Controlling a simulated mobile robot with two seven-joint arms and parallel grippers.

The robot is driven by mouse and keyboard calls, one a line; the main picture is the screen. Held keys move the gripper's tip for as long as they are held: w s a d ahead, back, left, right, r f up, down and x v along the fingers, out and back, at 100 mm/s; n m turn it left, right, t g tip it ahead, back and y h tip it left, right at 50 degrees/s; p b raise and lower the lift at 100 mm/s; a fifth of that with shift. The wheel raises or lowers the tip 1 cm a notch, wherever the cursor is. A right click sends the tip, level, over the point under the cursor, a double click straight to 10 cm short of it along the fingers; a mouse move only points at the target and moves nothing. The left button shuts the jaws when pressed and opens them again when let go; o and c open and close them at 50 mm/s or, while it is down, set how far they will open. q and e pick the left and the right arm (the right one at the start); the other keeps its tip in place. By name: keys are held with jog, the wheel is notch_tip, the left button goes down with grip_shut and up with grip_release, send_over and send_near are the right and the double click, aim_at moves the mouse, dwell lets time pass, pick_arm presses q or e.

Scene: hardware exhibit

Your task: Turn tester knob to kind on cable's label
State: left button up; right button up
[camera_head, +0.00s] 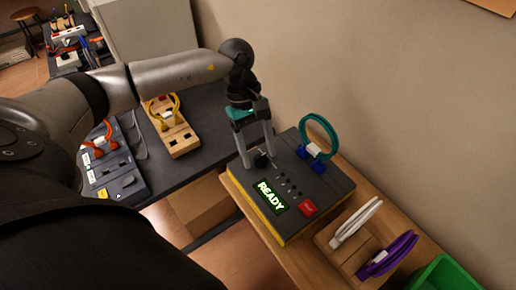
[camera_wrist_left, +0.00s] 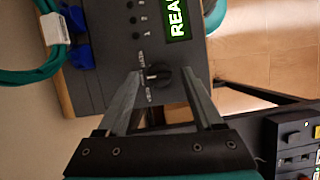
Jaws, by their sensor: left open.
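The dark tester box (camera_head: 334,187) with yellow sides sits on the wooden table and its green display (camera_head: 271,197) reads READY. The black tester knob (camera_wrist_left: 160,77) is on its top; two small labels beside it are too small to read surely. My left gripper (camera_head: 259,161) is open above the tester, its fingers pointing down on either side of the knob. In the left wrist view the fingertips (camera_wrist_left: 161,73) flank the knob with gaps. A coiled teal cable (camera_head: 304,126) stands at blue sockets on the tester; its white label (camera_head: 313,150) is unreadable. My right gripper is not in view.
A red button (camera_head: 308,207) is on the tester. A wooden rack (camera_head: 335,254) with white and purple cables (camera_head: 398,253) and a green bin (camera_head: 446,275) stand at the right. A dark table (camera_head: 208,107) at left holds a yellow-cable block (camera_head: 180,140). The wall rises close behind.

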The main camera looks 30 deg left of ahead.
pick_arm(q)
jog(key=shift+c, duration=0.3)
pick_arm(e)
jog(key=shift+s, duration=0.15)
pick_arm(q)
jog(key=c, duration=0.3)
grip_shut()
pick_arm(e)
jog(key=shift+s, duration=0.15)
pick_arm(q)
jog(key=shift+n, duration=0.4)
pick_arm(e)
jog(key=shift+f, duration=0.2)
pick_arm(q)
jog(key=n, duration=0.1)
jog(key=n+t+b, duration=0.1)
jog(key=n, duration=0.1)
jog(key=n+t+b, duration=0.1)
jog(key=shift+s+n, duration=0.25)
jog(key=shift+n, duration=0.05)
jog(key=shift+s+n+t+b, duration=0.15)
jog(key=shift+n+t+b, duration=0.8)
jog(key=shift+n, duration=1.35)
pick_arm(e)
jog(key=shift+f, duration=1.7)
pick_arm(q)
jog(key=shift+o, duration=1.8)
grip_release()
